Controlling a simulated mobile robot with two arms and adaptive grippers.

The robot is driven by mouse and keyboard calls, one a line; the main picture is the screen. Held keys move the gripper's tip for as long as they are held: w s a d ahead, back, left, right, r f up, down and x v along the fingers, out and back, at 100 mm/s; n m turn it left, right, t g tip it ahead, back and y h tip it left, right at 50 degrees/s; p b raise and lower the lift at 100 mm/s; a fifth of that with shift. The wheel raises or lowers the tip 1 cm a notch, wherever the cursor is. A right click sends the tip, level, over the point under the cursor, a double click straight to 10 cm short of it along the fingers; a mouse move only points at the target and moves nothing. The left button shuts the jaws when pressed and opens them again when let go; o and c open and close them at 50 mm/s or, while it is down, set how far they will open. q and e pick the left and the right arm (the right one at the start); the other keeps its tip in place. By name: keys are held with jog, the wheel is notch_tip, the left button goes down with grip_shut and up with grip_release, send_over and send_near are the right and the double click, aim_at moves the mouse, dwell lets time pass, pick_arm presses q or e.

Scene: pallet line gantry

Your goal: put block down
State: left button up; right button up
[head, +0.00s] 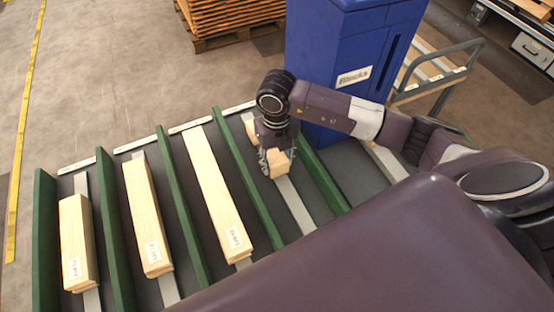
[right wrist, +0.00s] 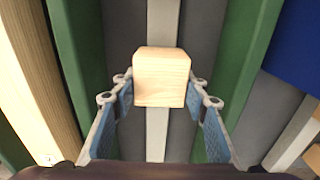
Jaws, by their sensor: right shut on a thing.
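A pale wooden block (head: 279,164) is between the fingers of my right gripper (head: 275,160), over the lane with a grey centre strip (head: 294,205) between two green dividers. In the right wrist view, the block (right wrist: 162,78) sits between the two blue-padded fingers (right wrist: 163,118), with the strip showing beyond and below it. The gripper is shut on the block. A pale wooden patch (head: 251,127) shows behind the gripper; I cannot tell if it belongs to the same block. Whether the block touches the strip is unclear. My left gripper is not in view.
Three lanes to the left hold labelled timbers: a long one (head: 213,190), a middle one (head: 146,215) and a stacked pair (head: 76,240). Green dividers (head: 231,170) separate the lanes. A blue bin labelled Blocks (head: 330,50) stands behind. A pallet stack (head: 225,15) lies at the back.

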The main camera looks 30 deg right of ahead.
aim_at(277, 159)
jog(key=shift+f, duration=0.2)
jog(key=o, duration=1.2)
jog(key=shift+r, duration=0.1)
jog(key=shift+r, duration=0.15)
notch_tip(277, 159, up, 11)
jog(key=b, duration=0.2)
jog(key=shift+b, duration=0.4)
jog(key=shift+r, duration=0.5)
